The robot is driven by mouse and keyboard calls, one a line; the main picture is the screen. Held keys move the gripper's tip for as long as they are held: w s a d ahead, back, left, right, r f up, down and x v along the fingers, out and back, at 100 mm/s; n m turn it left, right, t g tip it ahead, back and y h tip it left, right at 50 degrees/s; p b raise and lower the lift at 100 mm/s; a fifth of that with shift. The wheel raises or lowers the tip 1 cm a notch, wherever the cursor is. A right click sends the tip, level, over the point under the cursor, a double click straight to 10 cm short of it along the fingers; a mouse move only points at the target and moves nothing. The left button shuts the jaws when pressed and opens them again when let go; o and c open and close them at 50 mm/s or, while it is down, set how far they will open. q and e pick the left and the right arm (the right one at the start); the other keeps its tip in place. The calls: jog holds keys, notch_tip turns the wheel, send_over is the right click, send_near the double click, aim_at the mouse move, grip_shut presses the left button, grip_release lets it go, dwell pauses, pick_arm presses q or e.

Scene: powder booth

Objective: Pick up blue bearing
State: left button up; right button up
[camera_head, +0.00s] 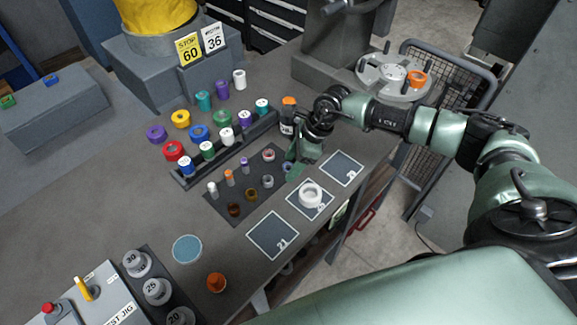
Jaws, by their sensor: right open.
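A thick blue ring (199,133), the only plainly blue ring-shaped part, lies on the grey workbench (105,190) among other coloured rings. I cannot tell for sure that it is the bearing. My right gripper (293,166) comes in from the right and points down over the right end of the dark mat (220,207), well to the right of the blue ring. It is open, and its fingertips are small and partly hidden by the wrist. My left gripper is not in view.
Purple (156,133), yellow (181,118) and red (173,151) rings lie near the blue one. A rack (183,181) of coloured spools stands in front. A white ring (310,195) sits on a marked square.

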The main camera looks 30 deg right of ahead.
grip_shut()
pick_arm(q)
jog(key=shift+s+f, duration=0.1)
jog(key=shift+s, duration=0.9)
pick_arm(e)
jog(key=shift+r, duration=0.1)
